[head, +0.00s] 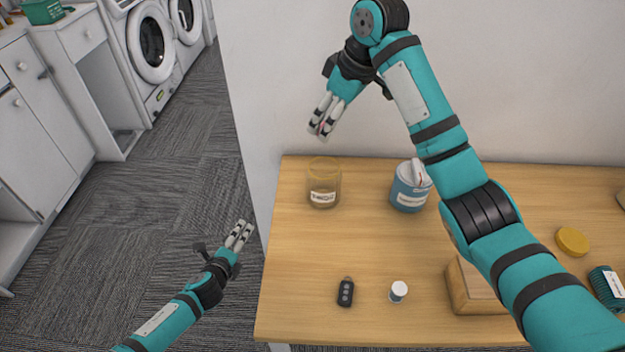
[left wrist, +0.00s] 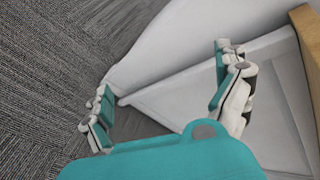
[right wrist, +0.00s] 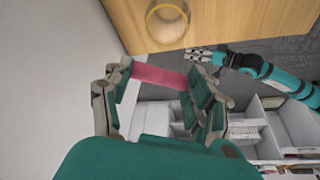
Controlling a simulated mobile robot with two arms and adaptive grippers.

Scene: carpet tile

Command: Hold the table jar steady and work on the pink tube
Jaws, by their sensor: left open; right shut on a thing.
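The jar (head: 323,187) is clear amber glass with a white label and stands upright near the table's back left corner. Its round rim also shows at the top of the right wrist view (right wrist: 167,24). My right gripper (head: 320,129) is shut on the pink tube (right wrist: 160,76), which spans between its fingers. It holds the tube in the air, behind and above the jar in the head view. The tube is mostly hidden by the fingers there. My left gripper (head: 240,234) is open and empty, left of the table's edge and apart from the jar; the left wrist view (left wrist: 168,95) shows nothing between its fingers.
On the wooden table (head: 300,255) are a blue tin (head: 408,190) with something white in it, a black key fob (head: 345,292), a white-capped bottle (head: 398,292), a wooden block (head: 470,288) and a yellow disc (head: 572,241). A white wall stands behind the table.

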